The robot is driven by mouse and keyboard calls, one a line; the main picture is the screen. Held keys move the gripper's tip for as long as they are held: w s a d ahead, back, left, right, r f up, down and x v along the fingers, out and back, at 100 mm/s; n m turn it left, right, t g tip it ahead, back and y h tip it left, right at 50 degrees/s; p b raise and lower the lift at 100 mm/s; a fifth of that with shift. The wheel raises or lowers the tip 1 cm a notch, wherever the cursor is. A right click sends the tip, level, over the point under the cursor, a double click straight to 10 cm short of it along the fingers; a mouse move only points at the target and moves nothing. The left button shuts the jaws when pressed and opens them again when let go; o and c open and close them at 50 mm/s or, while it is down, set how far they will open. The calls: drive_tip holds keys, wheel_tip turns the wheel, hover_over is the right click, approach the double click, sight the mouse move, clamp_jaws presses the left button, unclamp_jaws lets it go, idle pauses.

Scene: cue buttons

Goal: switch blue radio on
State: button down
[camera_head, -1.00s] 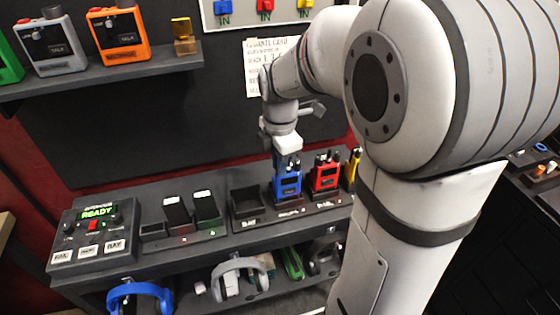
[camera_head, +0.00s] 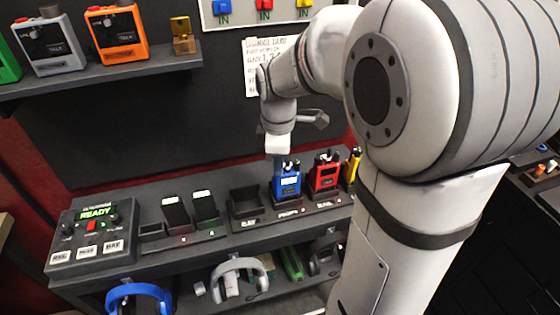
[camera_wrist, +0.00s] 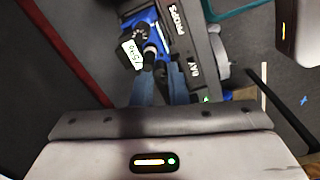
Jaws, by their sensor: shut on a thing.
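The blue radio (camera_head: 287,183) stands upright in a dark charging bay on the bench, left of the red radio (camera_head: 325,177). My gripper (camera_head: 282,160) is right above its top, pointing down. In the wrist view, the blue radio (camera_wrist: 139,38) shows a pale display and a black dial. My gripper (camera_wrist: 158,62) is shut on a dark knob or stub at the radio's top; the fingers partly hide it. Which control it is, I cannot tell for sure.
A control box (camera_head: 94,231) reading READY stands at the bench's left. Headphones (camera_head: 239,277) hang below. The shelf above holds an orange radio (camera_head: 117,35) and a grey one (camera_head: 47,45).

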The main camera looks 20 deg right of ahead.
drive_tip(key=shift+m, duration=0.7)
drive_tip(key=c, duration=1.4)
unclamp_jaws()
drive_tip(key=shift+r, duration=3.95)
